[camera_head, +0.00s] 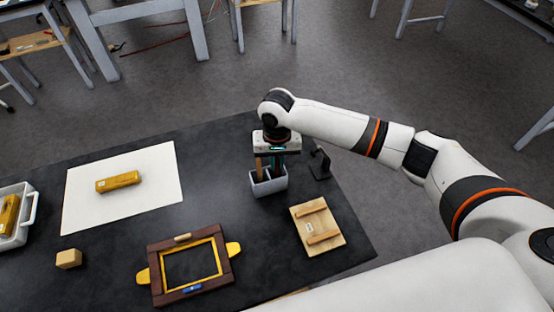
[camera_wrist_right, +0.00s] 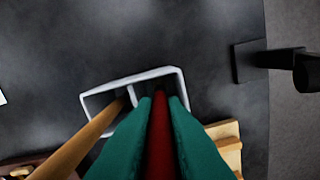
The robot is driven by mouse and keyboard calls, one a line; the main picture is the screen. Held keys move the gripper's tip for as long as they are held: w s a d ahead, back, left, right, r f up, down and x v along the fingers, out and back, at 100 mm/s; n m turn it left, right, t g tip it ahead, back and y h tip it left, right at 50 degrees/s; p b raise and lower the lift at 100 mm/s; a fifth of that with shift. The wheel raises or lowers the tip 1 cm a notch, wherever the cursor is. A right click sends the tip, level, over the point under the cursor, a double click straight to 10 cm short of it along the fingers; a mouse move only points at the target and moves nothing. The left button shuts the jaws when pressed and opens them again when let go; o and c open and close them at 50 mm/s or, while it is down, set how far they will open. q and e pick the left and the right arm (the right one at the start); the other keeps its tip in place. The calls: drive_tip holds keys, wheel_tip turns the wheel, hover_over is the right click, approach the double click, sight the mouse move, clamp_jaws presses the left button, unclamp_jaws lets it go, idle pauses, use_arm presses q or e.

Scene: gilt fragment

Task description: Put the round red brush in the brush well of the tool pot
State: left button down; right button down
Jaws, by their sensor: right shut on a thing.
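The grey tool pot (camera_head: 268,186) stands on the black table under my right gripper (camera_head: 277,170). In the right wrist view the pot (camera_wrist_right: 95,102) has a divider between two wells. My right gripper (camera_wrist_right: 160,97) has its teal fingers shut on the round red brush (camera_wrist_right: 160,135), whose red handle runs between them. The brush's lower end points down at the right-hand well; the fingers hide how deep it sits. A wooden handle (camera_wrist_right: 85,143) leans out of the left-hand well. My left gripper is not in view.
A black stand (camera_head: 319,164) is close right of the pot. A wooden board (camera_head: 330,240) and a brown frame with yellow edging (camera_head: 158,280) lie nearer. A white sheet (camera_head: 150,205) carries a golden block (camera_head: 118,182). A wooden cube (camera_head: 68,259) and a white bin (camera_head: 31,217) are left.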

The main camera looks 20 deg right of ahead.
drive_tip(key=c, duration=1.5)
unclamp_jaws()
wheel_tip(320, 180, up, 11)
drive_tip(key=b, duration=0.2)
drive_tip(key=shift+b, duration=0.35)
drive_tip(key=shift+r, duration=0.65)
drive_tip(key=shift+f, duration=0.1)
